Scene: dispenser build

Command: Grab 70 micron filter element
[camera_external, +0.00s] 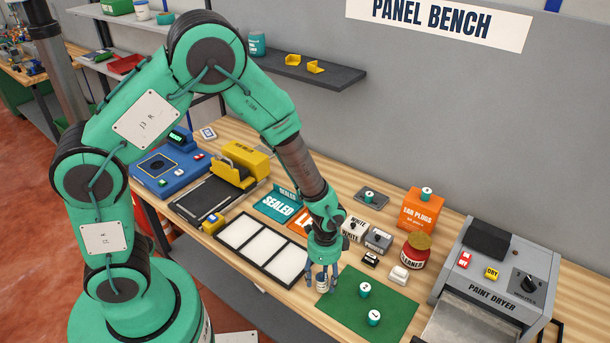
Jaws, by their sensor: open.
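My gripper (323,278) points straight down at the left edge of the green mat (345,324), with its fingers apart. A small pale cylinder with dark bands (322,286) is between or just behind the fingers; its label is too small to read, so I cannot tell whether it is the 70 micron filter element. A teal-and-white cylinder marked 2 (364,290) stands on the mat to the right of my gripper. A similar one marked 1 (374,318) stands nearer the front of the mat.
A tray with white panels (292,286) lies left of the mat. Behind it are small boxes (378,241), a red jar (414,252) and an orange ear plugs box (420,212). The grey paint dryer (480,292) bounds the right. The mat's right part is clear.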

